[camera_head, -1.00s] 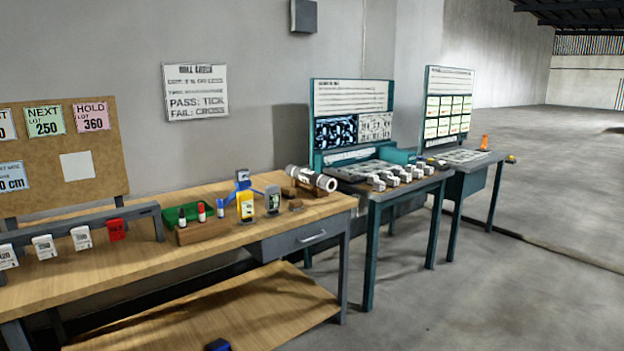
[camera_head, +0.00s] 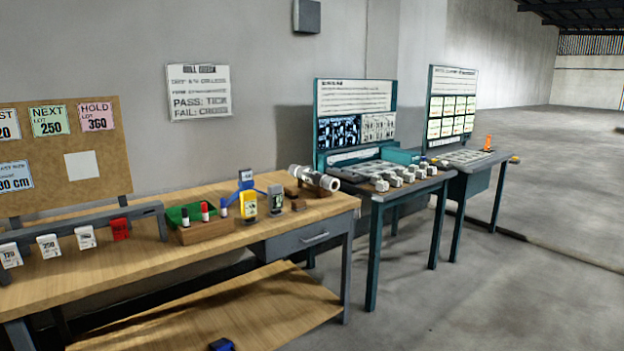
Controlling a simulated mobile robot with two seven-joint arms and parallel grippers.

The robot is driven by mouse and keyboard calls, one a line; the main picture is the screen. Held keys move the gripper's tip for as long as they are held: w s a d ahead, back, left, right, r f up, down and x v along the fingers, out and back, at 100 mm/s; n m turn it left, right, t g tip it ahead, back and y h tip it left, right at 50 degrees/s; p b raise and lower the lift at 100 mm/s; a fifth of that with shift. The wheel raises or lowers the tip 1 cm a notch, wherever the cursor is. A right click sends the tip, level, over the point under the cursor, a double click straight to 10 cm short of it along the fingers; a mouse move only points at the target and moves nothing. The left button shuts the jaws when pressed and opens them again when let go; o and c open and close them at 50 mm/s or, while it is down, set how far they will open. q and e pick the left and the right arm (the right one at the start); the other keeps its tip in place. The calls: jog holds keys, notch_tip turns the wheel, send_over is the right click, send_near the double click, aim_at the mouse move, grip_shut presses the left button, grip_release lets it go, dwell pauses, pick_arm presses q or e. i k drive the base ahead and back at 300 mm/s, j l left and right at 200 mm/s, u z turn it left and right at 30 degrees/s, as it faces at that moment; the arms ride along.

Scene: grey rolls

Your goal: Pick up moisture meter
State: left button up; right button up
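Two small upright handheld devices stand near the right end of the wooden workbench (camera_head: 160,256). One is a yellow device (camera_head: 249,205) with a dark lower front. The other is a grey device (camera_head: 276,201) with a dark face, just to its right. Either could be the moisture meter; their labels are too small to read. A blue stand (camera_head: 246,182) with a small white tag is behind the yellow device. Neither of my grippers is in view. A small blue shape shows at the bottom edge, and I cannot tell what it is.
Left of the devices are a wooden block (camera_head: 205,232) with red-and-white markers and a green tray (camera_head: 176,213). A grey-white cylinder (camera_head: 314,178) lies behind right. A rail with several tags is at left. Teal-framed tables stand right; open floor (camera_head: 480,300) is at front right.

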aim_at(248, 199)
jog(key=i+z, duration=0.3)
jog(key=i, duration=0.65)
jog(key=i+j+z, duration=0.1)
jog(key=i+z, duration=0.2)
jog(key=i, duration=0.65)
jog(key=i+z, duration=0.45)
jog(key=i, duration=0.85)
jog(key=i+u, duration=0.2)
jog(key=u, duration=0.2)
jog(key=i+l+u, duration=0.1)
jog(key=i+u, duration=0.15)
jog(key=u, duration=0.2)
jog(key=i+l+u, duration=0.1)
jog(key=u, duration=0.3)
jog(key=i+u, duration=0.2)
jog(key=u, duration=0.15)
jog(key=i+l+u, duration=0.15)
jog(key=u, duration=0.2)
jog(key=i+l+u, duration=0.15)
jog(key=u, duration=0.2)
jog(key=j+u, duration=0.35)
jog(key=k+j+u, duration=0.1)
jog(key=u, duration=0.25)
jog(key=j+u, duration=0.35)
jog(key=i+l, duration=0.05)
jog(key=l, duration=0.05)
